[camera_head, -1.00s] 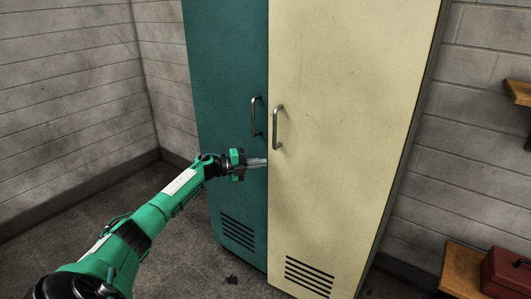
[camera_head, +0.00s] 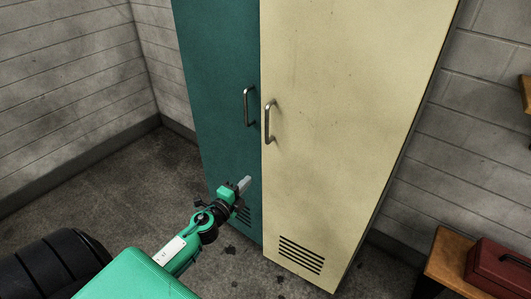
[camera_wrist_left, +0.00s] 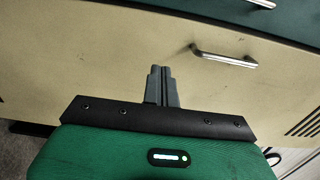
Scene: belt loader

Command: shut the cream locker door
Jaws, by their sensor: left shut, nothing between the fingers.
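The cream locker door (camera_head: 350,120) is tall, with a metal handle (camera_head: 269,122) near its left edge and vent slots low down. It looks about flush with the teal door (camera_head: 220,100) to its left, and I see no clear gap. My left gripper (camera_head: 245,184) is shut and empty. In the head view it shows in front of the lower teal door, left of the cream door's edge, apparently clear of both. In the left wrist view its closed fingers (camera_wrist_left: 161,84) point at the cream door (camera_wrist_left: 110,60), with the handle (camera_wrist_left: 224,58) to their right. My right gripper is out of view.
A red box (camera_head: 497,268) sits on a wooden bench (camera_head: 452,263) at the lower right. A shelf edge (camera_head: 526,95) juts out from the right wall. Block walls stand on both sides. The floor (camera_head: 140,180) left of the locker is clear.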

